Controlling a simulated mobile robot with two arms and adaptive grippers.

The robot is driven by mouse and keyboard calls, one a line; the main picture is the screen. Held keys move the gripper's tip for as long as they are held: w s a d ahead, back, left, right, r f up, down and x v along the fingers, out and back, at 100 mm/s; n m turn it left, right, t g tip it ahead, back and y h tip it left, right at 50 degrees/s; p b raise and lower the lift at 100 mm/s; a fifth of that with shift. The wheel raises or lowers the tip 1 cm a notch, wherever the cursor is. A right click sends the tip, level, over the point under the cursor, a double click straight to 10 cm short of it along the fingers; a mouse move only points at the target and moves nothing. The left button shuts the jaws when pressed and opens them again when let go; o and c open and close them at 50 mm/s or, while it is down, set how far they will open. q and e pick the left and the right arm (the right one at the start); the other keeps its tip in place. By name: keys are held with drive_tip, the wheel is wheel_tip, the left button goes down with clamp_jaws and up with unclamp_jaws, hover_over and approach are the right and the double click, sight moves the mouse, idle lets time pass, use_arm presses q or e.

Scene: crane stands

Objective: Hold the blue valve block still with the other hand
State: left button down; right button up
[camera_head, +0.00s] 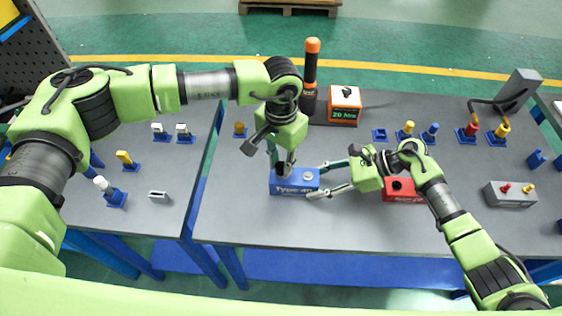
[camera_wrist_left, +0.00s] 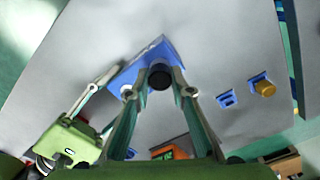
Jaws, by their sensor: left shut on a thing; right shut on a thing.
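The blue valve block (camera_head: 295,188), lettered "Type-40", sits on the grey table in front of me. It has a silver round part (camera_head: 308,177) on its right top. My left gripper (camera_head: 284,165) points down over the block's left part, shut on a black round knob (camera_wrist_left: 160,77), which shows between its fingers in the left wrist view. My right gripper (camera_head: 318,180) comes from the right and is shut on the right end of the blue block, one finger behind and one in front. The left fingers partly hide the block's left top.
A red block (camera_head: 403,196) lies right of the blue block, partly behind my right arm. An orange-and-white box (camera_head: 344,105) and an orange-topped black tool (camera_head: 310,75) stand behind. Small coloured parts on blue bases and a grey box (camera_head: 510,195) are at the right.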

use_arm(q)
drive_tip(key=m, duration=0.3)
drive_tip(key=shift+m, duration=0.4)
drive_tip(key=c, duration=1.7)
unclamp_jaws()
drive_tip(key=shift+c, duration=0.9)
